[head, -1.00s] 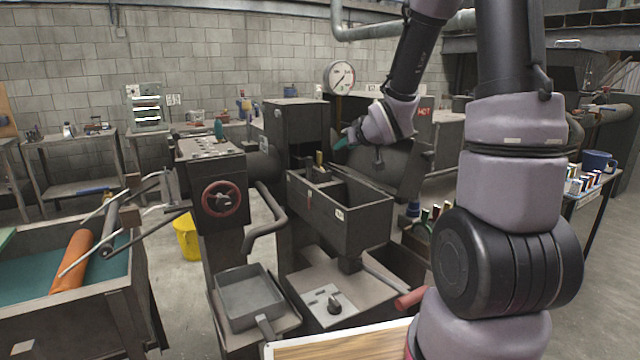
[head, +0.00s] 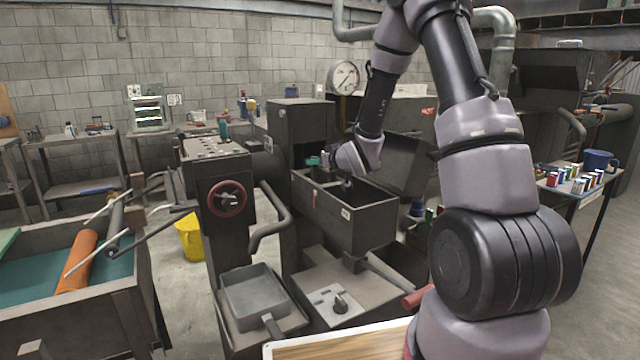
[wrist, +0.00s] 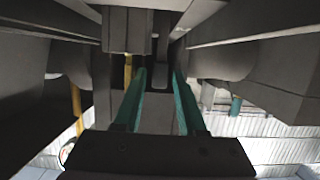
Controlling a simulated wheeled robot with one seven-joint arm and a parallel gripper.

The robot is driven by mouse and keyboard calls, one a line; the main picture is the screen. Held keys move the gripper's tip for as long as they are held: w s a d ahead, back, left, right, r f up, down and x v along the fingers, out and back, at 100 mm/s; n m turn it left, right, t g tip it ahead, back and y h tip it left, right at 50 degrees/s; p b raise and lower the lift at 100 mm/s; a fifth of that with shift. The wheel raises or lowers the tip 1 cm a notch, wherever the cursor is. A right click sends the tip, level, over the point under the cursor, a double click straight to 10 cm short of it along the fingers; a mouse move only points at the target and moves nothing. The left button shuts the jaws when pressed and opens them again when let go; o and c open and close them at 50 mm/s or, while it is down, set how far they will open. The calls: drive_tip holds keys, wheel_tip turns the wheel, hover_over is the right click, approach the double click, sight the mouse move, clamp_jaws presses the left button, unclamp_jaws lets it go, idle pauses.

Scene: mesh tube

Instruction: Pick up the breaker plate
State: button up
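My gripper (head: 312,161) is at the dark opening behind the grey open-topped trough (head: 368,222), pointing left into the machine. Its teal fingers show in the wrist view (wrist: 159,73), apart from each other, with dark grey machine parts ahead of them. A narrow grey upright piece (wrist: 161,75) shows between the fingertips. I cannot tell whether it is the breaker plate, or whether the fingers touch it. I cannot make out the breaker plate for certain in either view.
The dark housing (head: 303,122) stands close around my gripper. A control box with a red handwheel (head: 227,198) and a curved pipe (head: 277,222) are to the left. A grey pan (head: 254,292) sits below. A yellow bucket (head: 190,238) stands on the floor.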

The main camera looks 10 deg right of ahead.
drive_tip(key=x, duration=0.2)
drive_tip(key=shift+w+a+f, duration=0.1)
drive_tip(key=shift+w, duration=0.15)
clamp_jaws()
idle(1.2)
